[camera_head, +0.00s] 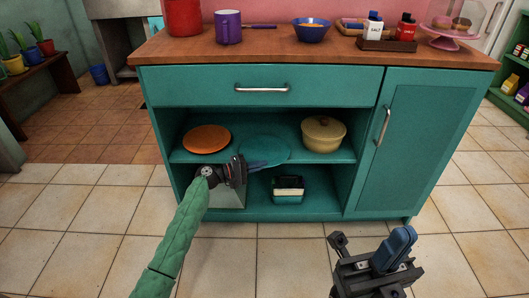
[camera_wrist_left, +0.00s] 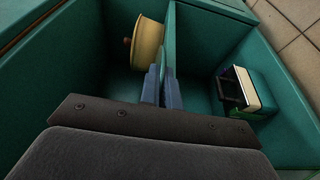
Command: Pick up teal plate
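The teal plate (camera_head: 265,148) lies on the cabinet's upper open shelf, between an orange plate and a yellow pot. It nearly matches the shelf colour. My left gripper (camera_head: 262,164) is at the plate's front edge. In the left wrist view its two blue fingers (camera_wrist_left: 163,86) are close together, with a thin teal edge (camera_wrist_left: 168,55) at their tips. I cannot tell whether that edge is plate or shelf, or whether the fingers clamp it. My right gripper (camera_head: 370,255) is open and empty, in front of the cabinet.
The orange plate (camera_head: 206,139) is left of the teal plate. The yellow lidded pot (camera_head: 323,133) is close on its right, and also shows in the left wrist view (camera_wrist_left: 147,42). A dark-topped box (camera_head: 288,189) stands on the lower shelf. The drawer (camera_head: 262,87) overhangs the opening.

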